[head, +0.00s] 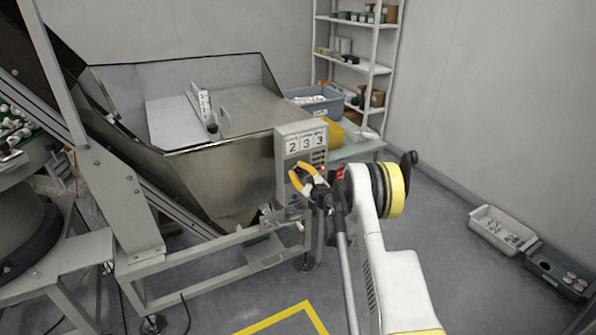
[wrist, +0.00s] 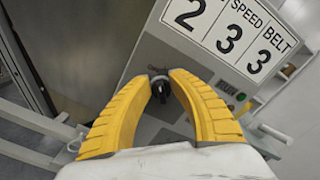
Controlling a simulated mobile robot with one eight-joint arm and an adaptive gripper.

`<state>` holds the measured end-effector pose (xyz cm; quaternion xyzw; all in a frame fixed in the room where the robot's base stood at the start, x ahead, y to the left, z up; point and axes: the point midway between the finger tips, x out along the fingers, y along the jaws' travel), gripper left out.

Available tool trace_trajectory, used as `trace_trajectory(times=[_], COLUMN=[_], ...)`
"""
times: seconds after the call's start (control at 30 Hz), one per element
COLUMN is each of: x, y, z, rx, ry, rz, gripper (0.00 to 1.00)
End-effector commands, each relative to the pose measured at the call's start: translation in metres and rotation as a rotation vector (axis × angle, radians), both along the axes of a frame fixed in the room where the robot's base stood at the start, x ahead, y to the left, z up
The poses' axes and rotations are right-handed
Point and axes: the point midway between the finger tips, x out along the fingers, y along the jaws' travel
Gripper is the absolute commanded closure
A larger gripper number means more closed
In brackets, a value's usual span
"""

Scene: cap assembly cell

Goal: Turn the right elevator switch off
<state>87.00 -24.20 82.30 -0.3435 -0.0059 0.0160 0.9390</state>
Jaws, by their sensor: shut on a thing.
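The grey control box (head: 284,155) with the digits 2 3 3 is mounted on the side of the steel hopper machine. My gripper (head: 302,177) is at the lower front of this box, its yellow fingers pointing at the panel. In the wrist view my gripper (wrist: 163,82) has its fingertips closed around a black switch knob (wrist: 160,91). The fingers hide part of the panel around the knob. Another dark round control (wrist: 227,87) shows to the right of the right finger. The knob's exact setting is hard to read.
The steel hopper (head: 220,180) stands behind and left of the box. A blue bin (head: 322,103) rests on a table behind it. Shelves (head: 352,65) stand at the back wall. Two bins (head: 497,236) lie on the floor at right. Floor between is clear.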

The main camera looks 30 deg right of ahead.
Motion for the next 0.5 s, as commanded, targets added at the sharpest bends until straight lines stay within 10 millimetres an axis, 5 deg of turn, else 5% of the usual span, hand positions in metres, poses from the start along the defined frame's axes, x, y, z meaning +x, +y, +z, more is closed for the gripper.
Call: trace_trajectory(times=[0.5], x=[0.0002], y=[0.0006], z=[-0.0005], rx=[-0.101], ry=[-0.003], rz=[0.0], gripper=[1.0])
